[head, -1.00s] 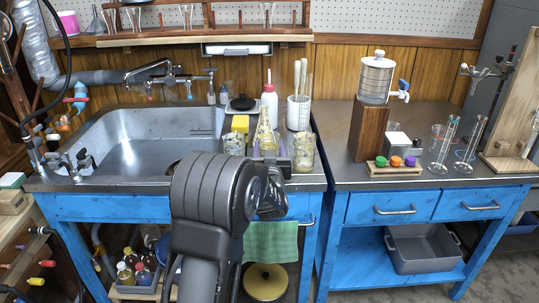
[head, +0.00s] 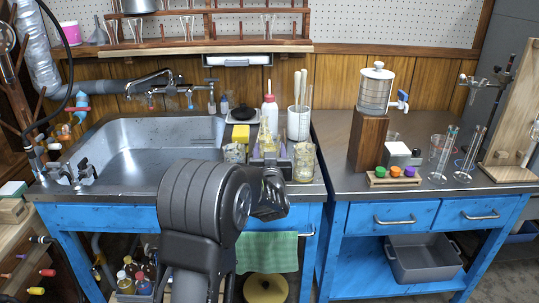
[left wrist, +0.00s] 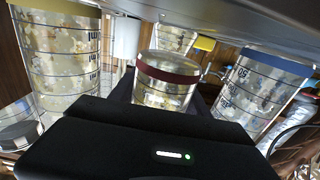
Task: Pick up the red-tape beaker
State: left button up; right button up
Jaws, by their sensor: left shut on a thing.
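The red-tape beaker (left wrist: 165,92), clear glass with a dark red band and pale residue, is in the middle of the left wrist view. My left gripper (left wrist: 164,90) is shut on it, with dark fingers at its sides. In the head view my left gripper (head: 270,160) is at the counter's front edge right of the sink, and my wrist partly hides the beaker. A blue-banded beaker (left wrist: 262,88) stands to the right in the wrist view. A larger-looking beaker (left wrist: 62,60) with a pale yellowish band stands to the left. My right gripper is not in view.
The sink (head: 145,150) is left of the beakers. Behind them are a yellow sponge (head: 241,132), a white red-capped bottle (head: 270,112) and a white jar of tools (head: 298,122). Neighbouring beakers flank the gripper closely. The right counter (head: 335,160) has free room at its left.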

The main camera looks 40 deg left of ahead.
pick_arm(q)
notch_tip(320, 180, up, 7)
jog(key=p, duration=0.2)
dwell(0.4)
dwell(1.1)
